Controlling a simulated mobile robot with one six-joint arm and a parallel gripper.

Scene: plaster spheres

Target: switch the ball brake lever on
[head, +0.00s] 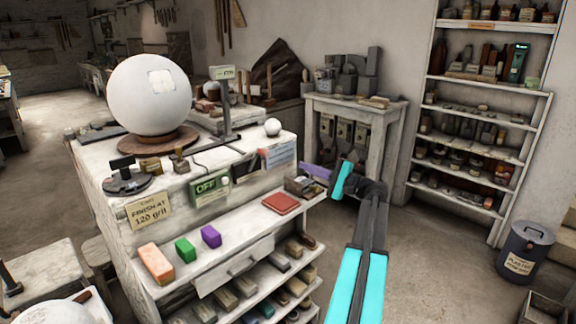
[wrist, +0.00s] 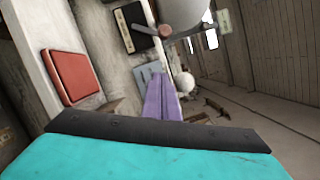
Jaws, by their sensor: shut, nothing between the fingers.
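A large white plaster sphere (head: 149,95) rests on a round wooden turntable (head: 157,146) on top of the pale workbench. I cannot clearly make out the brake lever itself. My gripper (head: 306,170) is at the right end of the bench, above the lower shelf and apart from the sign. Its purple fingers (wrist: 162,100) are shut with nothing between them. The sign cannot be made out in the wrist view.
A red pad (head: 281,204) lies on the shelf, left of my gripper; it also shows in the wrist view (wrist: 70,77). A small white ball (head: 272,127) and a stand with a display (head: 222,73) are on the benchtop. Open floor lies at the right, before a bin (head: 524,252).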

